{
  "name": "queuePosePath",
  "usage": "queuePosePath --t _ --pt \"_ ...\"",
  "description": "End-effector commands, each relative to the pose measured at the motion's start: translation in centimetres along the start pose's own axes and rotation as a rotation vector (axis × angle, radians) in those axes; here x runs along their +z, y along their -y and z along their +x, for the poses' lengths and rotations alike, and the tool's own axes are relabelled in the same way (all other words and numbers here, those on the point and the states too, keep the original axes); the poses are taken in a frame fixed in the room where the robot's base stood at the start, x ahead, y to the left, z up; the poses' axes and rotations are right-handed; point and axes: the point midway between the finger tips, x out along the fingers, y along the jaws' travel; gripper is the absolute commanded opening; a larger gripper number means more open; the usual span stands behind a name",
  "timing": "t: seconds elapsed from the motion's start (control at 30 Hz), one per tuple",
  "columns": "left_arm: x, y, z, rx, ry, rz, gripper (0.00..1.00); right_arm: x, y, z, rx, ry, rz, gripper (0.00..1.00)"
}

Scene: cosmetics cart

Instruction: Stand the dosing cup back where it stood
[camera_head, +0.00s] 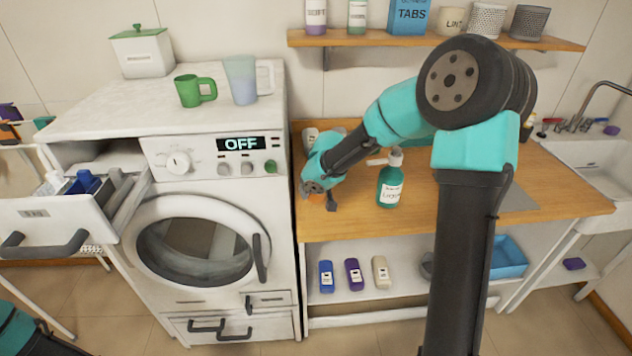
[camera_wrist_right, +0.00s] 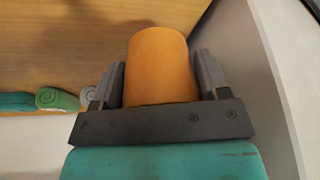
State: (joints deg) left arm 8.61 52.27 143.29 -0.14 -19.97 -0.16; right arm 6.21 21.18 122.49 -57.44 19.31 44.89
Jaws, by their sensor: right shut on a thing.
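The orange dosing cup (camera_wrist_right: 158,62) is between the fingers of my right gripper (camera_wrist_right: 158,85), which is shut on it. In the head view, only a bit of orange (camera_head: 316,197) shows at my right gripper (camera_head: 320,194), over the left end of the wooden counter (camera_head: 350,225), close to the washing machine. The arm and fingers hide most of the cup there. I cannot tell whether the cup touches the wood. My left gripper is out of view; only part of that arm shows at the bottom left corner.
A green pump bottle (camera_head: 390,182) stands on the counter right of the gripper. The white washing machine (camera_head: 200,215) borders the counter's left end, with its detergent drawer (camera_head: 60,222) pulled out.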

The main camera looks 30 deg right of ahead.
Motion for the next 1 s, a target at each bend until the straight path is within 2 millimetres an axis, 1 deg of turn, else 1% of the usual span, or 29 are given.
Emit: queuePosePath --t 0.03,0.2,0.4,0.5,0.63,0.9,1.0 --pt "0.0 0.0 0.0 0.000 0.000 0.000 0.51 -0.9 -0.5 0.6 0.000 -0.001 0.003 0.41" --pt "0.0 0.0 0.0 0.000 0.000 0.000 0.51 -3.5 -2.1 1.9 0.000 -0.001 0.002 0.41" --pt "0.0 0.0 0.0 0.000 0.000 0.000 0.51 -6.2 -3.8 3.4 0.001 -0.001 0.001 0.41" --pt "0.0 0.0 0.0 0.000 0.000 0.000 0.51 -7.1 -4.4 3.8 0.000 -0.001 0.001 0.41" --pt "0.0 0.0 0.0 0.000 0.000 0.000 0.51 -7.5 -4.6 4.0 0.000 0.000 0.000 0.41" --pt "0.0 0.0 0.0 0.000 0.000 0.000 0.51 -7.5 -4.6 4.1 0.000 0.000 -0.001 0.41" --pt "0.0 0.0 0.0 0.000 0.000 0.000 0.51 -7.2 -4.7 4.7 -0.001 0.002 -0.001 0.41"
